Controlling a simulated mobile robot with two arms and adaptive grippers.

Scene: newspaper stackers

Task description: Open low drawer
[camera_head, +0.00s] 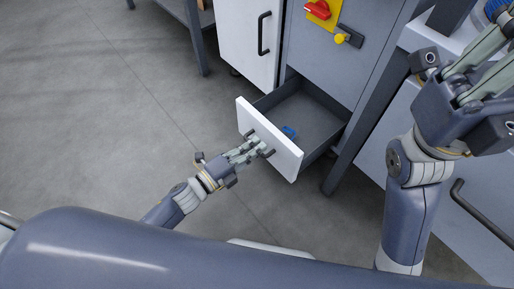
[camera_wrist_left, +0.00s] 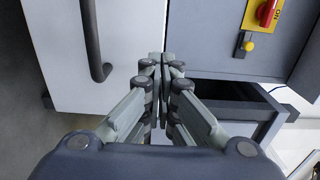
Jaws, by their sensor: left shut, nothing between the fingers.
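The low drawer (camera_head: 318,117) is pulled out of the grey cabinet, and its inside shows in the head view. Its white front panel (camera_head: 284,155) faces me. A small blue object (camera_head: 289,132) lies inside. My left gripper (camera_head: 264,147) is shut and empty at the drawer front; whether it touches the panel is hard to tell. In the left wrist view the left gripper (camera_wrist_left: 163,62) has its fingertips together, with the open drawer (camera_wrist_left: 235,95) just to the right. My right gripper (camera_head: 500,70) is raised at the right; its fingertips are partly cut off.
The grey cabinet (camera_head: 345,60) carries a red switch (camera_head: 318,9) and a yellow knob (camera_head: 341,39). A white door with a black handle (camera_head: 263,33) is to its left. Another handle (camera_head: 482,214) is at lower right. The floor at left (camera_head: 90,110) is clear.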

